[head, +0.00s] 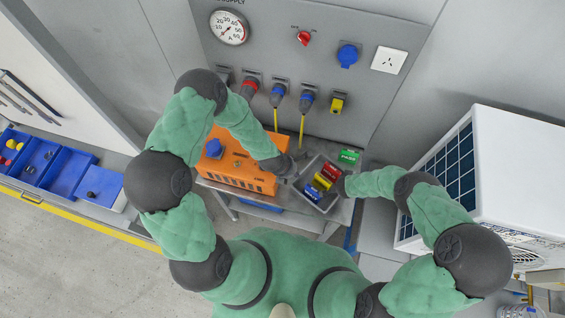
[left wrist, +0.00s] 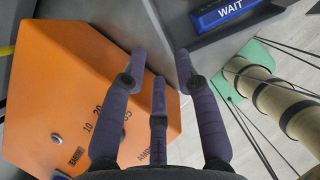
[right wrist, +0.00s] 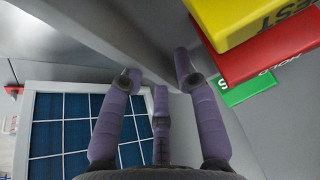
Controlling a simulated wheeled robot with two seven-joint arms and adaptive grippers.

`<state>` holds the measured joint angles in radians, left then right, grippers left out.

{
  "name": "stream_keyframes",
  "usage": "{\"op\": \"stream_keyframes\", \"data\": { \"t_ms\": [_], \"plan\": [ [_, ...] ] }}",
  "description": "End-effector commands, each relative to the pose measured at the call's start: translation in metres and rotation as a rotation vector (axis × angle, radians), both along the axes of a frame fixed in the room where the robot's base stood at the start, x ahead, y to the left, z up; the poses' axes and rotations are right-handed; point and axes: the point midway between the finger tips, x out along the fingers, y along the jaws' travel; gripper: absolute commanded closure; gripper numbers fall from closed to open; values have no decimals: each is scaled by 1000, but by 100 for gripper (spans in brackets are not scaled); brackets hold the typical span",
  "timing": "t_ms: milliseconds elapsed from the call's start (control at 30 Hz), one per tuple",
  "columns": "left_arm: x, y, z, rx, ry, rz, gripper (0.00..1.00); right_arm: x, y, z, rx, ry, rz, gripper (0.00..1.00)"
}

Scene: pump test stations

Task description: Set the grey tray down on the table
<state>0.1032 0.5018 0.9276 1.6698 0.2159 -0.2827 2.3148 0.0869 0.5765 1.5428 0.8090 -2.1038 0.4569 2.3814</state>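The grey tray (head: 309,203) is at the right end of the table (head: 333,221), with a red block (head: 330,170), a yellow block (head: 322,181) and a blue block (head: 312,193) in it. The blue block shows WAIT in the left wrist view (left wrist: 235,12). My left gripper (head: 290,165) is at the tray's left side, its fingers (left wrist: 161,55) either side of the wall, seemingly closed on it. My right gripper (head: 343,187) is at the right side, its fingers (right wrist: 158,62) likewise about the wall. I cannot tell whether the tray's underside touches the table.
An orange pump box (head: 238,165) stands just left of the tray. A green PASS block (head: 349,157) is by the tray's far right edge. The panel (head: 275,45) with hanging connectors rises behind. A white unit with a blue grid (head: 520,150) stands at the right.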

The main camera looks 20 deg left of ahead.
Motion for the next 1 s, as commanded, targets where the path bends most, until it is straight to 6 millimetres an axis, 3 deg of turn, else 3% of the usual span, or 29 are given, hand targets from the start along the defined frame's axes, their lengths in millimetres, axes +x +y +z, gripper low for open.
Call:
{"op": "stream_keyframes", "data": {
  "t_ms": [1000],
  "plan": [
    [0, 0, 0, 0, 0, 0, 69, -38, 11, 96, -1, -2, -1, 69]
  ]
}}
